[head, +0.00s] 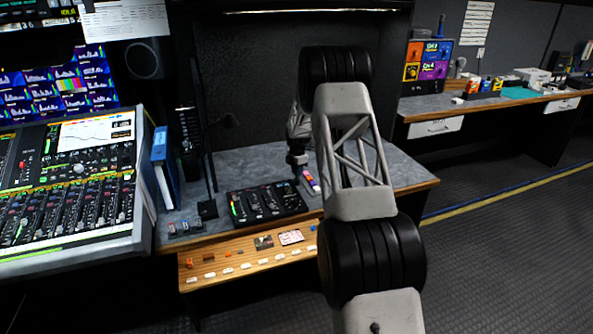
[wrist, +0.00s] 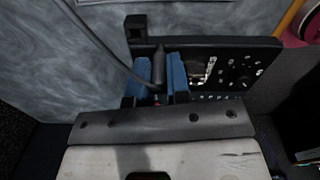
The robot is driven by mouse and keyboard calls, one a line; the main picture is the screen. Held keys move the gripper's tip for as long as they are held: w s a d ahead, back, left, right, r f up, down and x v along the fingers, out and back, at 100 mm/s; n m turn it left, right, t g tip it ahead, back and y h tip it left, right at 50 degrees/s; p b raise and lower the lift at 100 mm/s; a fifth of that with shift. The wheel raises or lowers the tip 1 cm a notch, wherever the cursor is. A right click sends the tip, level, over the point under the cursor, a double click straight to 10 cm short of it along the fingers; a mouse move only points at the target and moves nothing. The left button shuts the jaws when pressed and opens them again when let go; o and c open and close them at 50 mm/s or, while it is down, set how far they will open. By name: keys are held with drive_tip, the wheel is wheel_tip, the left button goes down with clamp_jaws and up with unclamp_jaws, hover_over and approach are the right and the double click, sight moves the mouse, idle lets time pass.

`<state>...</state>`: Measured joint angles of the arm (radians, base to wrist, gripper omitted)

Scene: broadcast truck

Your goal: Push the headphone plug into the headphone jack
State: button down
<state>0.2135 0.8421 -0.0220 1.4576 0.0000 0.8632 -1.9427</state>
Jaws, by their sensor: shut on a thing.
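In the wrist view, my gripper (wrist: 163,74) has blue fingers shut on the dark, cylindrical headphone plug (wrist: 158,62). The plug's cable (wrist: 110,53) runs off to the upper left. The fingers overlap the near side of a black panel unit (wrist: 215,68) with rows of small controls. A small black block with a square recess (wrist: 135,27) stands at the unit's far left corner; I cannot tell whether it is the jack. In the head view, my gripper (head: 297,164) is low over the grey desk, right of a black control box (head: 265,204). The plug is too small to make out there.
A mixing console (head: 75,190) and a blue binder (head: 165,168) stand to the left. A small purple and orange item (head: 311,182) lies beside my gripper. Bare grey desk (head: 262,158) lies behind the box.

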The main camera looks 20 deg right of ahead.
drive_tip(key=s+a, duration=0.1)
drive_tip(key=s, duration=0.7)
drive_tip(key=s+a+r, duration=0.1)
drive_tip(key=s, duration=0.3)
drive_tip(key=shift+s+a+r, duration=0.1)
drive_tip(key=shift+s+a, duration=0.2)
drive_tip(key=shift+a, duration=0.05)
idle(0.4)
drive_tip(key=w+a+r, duration=0.3)
drive_tip(key=w+r, duration=0.3)
drive_tip(key=w, duration=0.1)
drive_tip(key=shift+w+r, duration=0.3)
drive_tip(key=shift+r, duration=0.05)
drive_tip(key=shift+f, duration=2.85)
drive_tip(key=shift+f, duration=1.55)
idle(0.6)
